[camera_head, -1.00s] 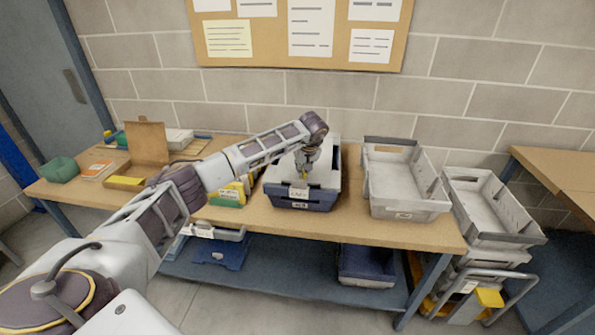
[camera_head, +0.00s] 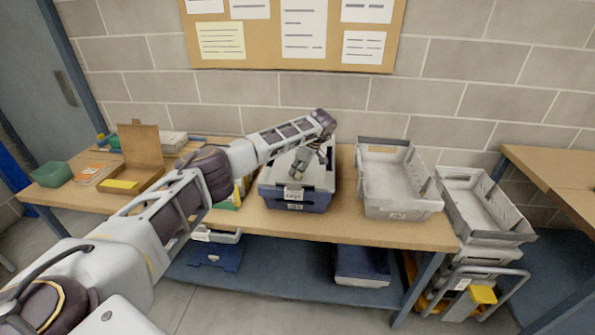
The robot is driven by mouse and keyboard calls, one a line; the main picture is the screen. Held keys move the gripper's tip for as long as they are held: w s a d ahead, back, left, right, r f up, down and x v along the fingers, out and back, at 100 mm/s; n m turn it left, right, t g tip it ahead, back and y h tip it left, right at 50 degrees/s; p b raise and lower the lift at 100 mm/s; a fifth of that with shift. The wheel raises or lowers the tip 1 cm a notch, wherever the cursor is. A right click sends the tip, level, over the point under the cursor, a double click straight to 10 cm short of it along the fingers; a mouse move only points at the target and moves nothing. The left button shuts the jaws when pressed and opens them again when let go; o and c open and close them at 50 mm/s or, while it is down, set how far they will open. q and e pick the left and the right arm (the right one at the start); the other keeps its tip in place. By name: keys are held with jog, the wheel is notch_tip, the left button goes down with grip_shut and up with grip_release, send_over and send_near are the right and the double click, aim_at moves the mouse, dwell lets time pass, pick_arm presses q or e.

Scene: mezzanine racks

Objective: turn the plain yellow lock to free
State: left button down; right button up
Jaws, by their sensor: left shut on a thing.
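A dark blue box (camera_head: 312,203) with a grey lid (camera_head: 318,178) stands on the table, a white label on its front. My left gripper (camera_head: 296,174) reaches down over the lid near its front edge. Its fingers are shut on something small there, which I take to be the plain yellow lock. The fingers hide the lock, so its turn position cannot be told. My right gripper is not in view.
An empty grey tray (camera_head: 398,202) stands to the right of the box, with stacked trays (camera_head: 484,212) beyond the table end. A cardboard box (camera_head: 140,150) and a green bin (camera_head: 52,174) are at the left. The lower shelf (camera_head: 290,268) holds blue bins.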

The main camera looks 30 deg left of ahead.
pick_arm(q)
jog(key=shift+n+g+b, duration=0.35)
jog(key=shift+n+g, duration=0.15)
jog(key=shift+n, duration=0.8)
jog(key=shift+w+n, duration=0.1)
jog(key=shift+n, duration=0.5)
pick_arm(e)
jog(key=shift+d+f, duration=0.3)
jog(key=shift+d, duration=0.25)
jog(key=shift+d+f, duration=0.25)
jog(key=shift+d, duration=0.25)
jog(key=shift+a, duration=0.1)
pick_arm(q)
jog(key=c, duration=1.5)
grip_release()
jog(key=shift+o, duration=0.3)
jog(key=v, duration=1.2)
jog(key=shift+w+a, duration=0.2)
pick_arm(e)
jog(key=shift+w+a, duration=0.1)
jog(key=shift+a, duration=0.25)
